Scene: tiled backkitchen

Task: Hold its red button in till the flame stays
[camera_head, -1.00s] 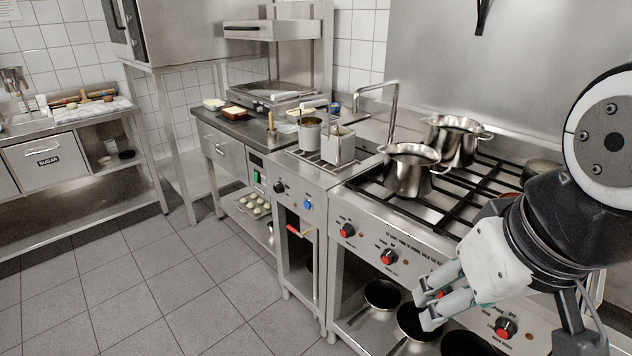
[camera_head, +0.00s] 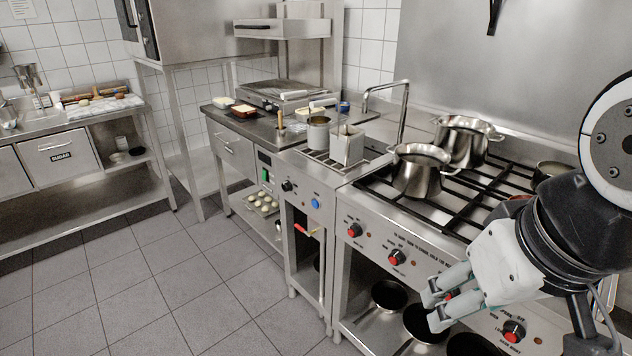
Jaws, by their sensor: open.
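The stove front (camera_head: 375,262) carries a row of knobs with red faces. The left red knob (camera_head: 354,230) and the second red knob (camera_head: 397,257) are in plain view. A third red knob (camera_head: 451,294) shows partly between the fingers of my gripper (camera_head: 433,308). A fourth red knob (camera_head: 514,331) is to the right, below my gripper. My gripper is open, with its fingers spread around the third knob in the picture; I cannot tell whether they touch it. No flame is visible on the burners.
Two steel pots (camera_head: 420,170) stand on the black burner grates (camera_head: 455,212), with a smaller pan (camera_head: 550,172) farther right. Dark pans (camera_head: 389,295) lie on the shelf below. A fryer unit (camera_head: 312,205) adjoins on the left. The tiled floor (camera_head: 150,275) is clear.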

